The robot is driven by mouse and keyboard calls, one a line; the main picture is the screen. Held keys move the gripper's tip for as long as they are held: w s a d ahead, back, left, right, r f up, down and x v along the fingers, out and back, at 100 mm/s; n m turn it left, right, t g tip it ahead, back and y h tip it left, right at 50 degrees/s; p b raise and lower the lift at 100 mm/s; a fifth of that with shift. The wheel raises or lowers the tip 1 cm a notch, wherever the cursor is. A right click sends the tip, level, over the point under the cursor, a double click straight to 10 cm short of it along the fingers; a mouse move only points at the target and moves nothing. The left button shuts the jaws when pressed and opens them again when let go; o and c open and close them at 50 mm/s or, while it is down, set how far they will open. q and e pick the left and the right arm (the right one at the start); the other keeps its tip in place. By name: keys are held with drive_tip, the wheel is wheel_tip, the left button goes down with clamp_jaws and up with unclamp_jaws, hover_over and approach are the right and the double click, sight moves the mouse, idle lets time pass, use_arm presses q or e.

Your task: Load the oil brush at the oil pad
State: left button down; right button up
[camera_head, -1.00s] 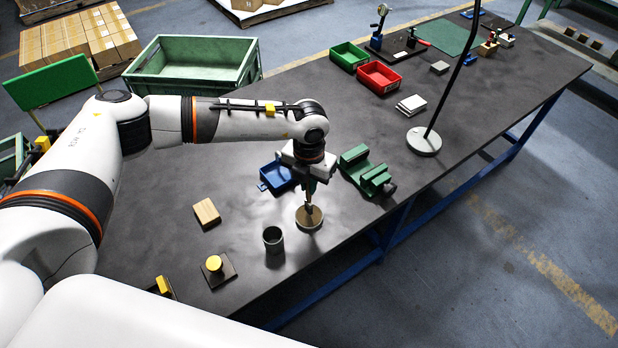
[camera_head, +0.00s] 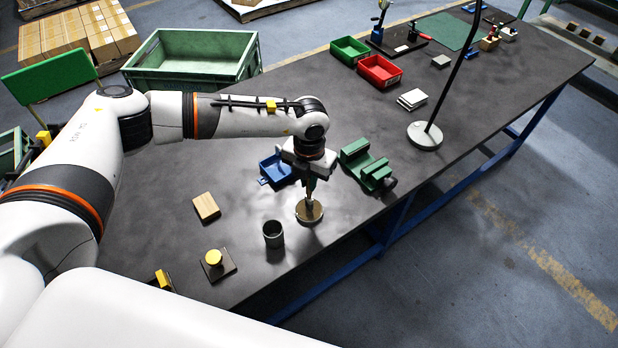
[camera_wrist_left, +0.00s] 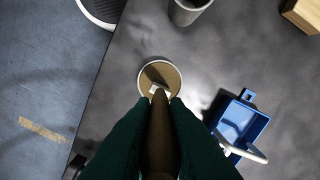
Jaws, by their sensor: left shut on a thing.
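The oil pad (camera_head: 302,217) is a round tan disc with a pale rim on the dark bench. It also shows in the wrist view (camera_wrist_left: 172,72). My left gripper (camera_head: 310,183) is above it, pointing down. In the wrist view its two dark green fingers (camera_wrist_left: 160,128) are shut on the brush's brown handle (camera_wrist_left: 161,145). The right gripper is not in view.
A grey cup (camera_head: 273,235) stands close in front of the pad. A blue tray (camera_head: 277,171) and a green vise-like fixture (camera_head: 366,165) lie behind it. A wooden block (camera_head: 206,207) and a yellow-knobbed plate (camera_head: 216,264) are to the left.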

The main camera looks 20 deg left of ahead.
use_arm(q)
drive_tip(key=shift+f+b, duration=0.35)
drive_tip(key=shift+f, duration=0.1)
drive_tip(key=shift+f, duration=0.1)
idle(1.5)
drive_tip(key=shift+r+p, duration=0.35)
drive_tip(key=shift+r, duration=0.45)
drive_tip(key=shift+r+p, duration=1.5)
drive_tip(key=shift+r, duration=1.3)
